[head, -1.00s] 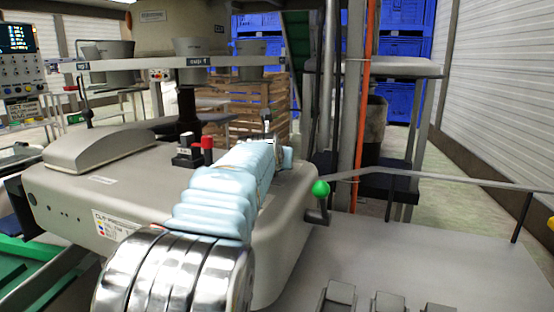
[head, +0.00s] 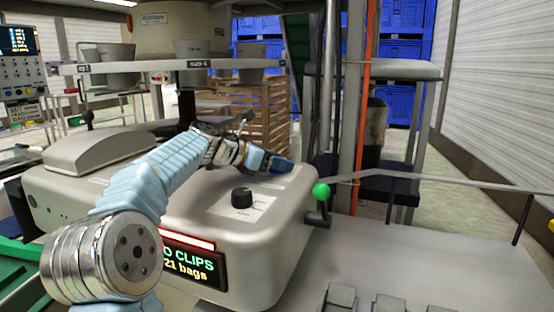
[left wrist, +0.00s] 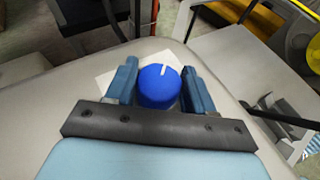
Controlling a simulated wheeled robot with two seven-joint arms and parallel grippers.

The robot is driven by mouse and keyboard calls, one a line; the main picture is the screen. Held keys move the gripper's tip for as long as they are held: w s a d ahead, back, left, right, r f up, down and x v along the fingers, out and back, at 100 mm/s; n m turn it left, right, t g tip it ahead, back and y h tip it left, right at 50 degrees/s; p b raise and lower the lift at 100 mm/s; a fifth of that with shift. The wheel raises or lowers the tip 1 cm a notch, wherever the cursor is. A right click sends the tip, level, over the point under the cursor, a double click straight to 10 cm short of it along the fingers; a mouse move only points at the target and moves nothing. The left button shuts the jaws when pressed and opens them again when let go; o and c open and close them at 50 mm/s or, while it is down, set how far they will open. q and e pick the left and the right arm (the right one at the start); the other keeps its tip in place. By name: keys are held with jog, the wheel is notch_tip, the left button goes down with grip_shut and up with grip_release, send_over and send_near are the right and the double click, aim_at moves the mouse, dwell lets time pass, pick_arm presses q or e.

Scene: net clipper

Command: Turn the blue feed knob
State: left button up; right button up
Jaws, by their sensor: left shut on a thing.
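The blue feed knob (left wrist: 158,88) shows in the left wrist view, round, with a white mark near its far edge. My left gripper (left wrist: 160,85) has one blue finger on each side of the knob and is shut on it. In the head view my left gripper (head: 272,163) is low over the far right part of the grey machine housing (head: 265,270). The knob cannot be told apart from the fingers there. My right gripper is not in view.
A black knob (head: 241,198) stands on the housing top, nearer than the gripper. A green-balled lever (head: 320,190) is at the housing's right edge. A lit display (head: 190,262) is on the front. An orange-edged post (head: 353,120) rises behind.

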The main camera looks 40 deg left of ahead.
pick_arm(q)
jog(key=shift+m+g+h, duration=0.6)
jog(key=shift+m+h, duration=0.6)
jog(key=o, duration=1)
jog(key=shift+c, duration=0.2)
jog(key=v, duration=1.4)
jog(key=shift+w+a, duration=0.2)
